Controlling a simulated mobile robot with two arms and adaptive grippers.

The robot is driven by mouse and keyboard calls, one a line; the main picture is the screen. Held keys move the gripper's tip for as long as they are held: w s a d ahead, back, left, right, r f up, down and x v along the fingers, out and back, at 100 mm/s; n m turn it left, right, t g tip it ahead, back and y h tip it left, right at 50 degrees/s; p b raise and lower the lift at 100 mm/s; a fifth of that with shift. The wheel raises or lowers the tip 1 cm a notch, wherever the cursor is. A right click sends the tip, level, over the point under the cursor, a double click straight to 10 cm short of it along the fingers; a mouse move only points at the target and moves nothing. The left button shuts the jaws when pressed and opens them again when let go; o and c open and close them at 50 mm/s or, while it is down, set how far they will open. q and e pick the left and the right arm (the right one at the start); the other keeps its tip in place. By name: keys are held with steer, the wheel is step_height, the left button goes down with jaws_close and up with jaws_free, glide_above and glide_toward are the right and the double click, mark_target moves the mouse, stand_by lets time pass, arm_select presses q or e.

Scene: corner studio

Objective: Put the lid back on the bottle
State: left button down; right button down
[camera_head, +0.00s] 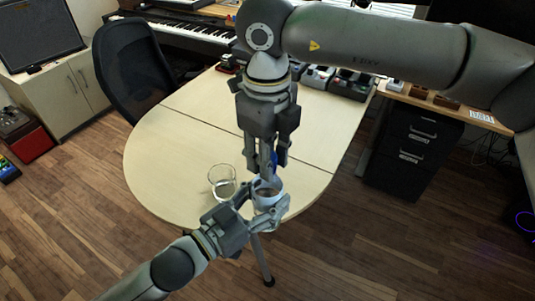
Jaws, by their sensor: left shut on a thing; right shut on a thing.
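A pale bottle (268,197), seen from above, is between the fingers of my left gripper (262,207), which is shut on it near the front edge of the table. My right gripper (267,172) points down from above, directly over the bottle. It is shut on a small blue thing (274,158), which looks like the lid. The fingers hide most of the lid. I cannot tell whether the lid touches the bottle's mouth.
A clear glass (222,183) stands on the light wood table (180,150), just left of the bottle. The left part of the table is clear. Several small devices (335,80) line its back edge. A black chair (133,65) stands at the back left.

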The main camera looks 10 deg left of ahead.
steer(key=m, duration=0.3)
steer(key=shift+m, duration=0.3)
steer(key=m, duration=0.5)
steer(key=c, duration=1.1)
jaws_free()
steer(key=shift+c, duration=0.2)
steer(key=shift+r, duration=2.25)
steer(key=shift+c, duration=0.2)
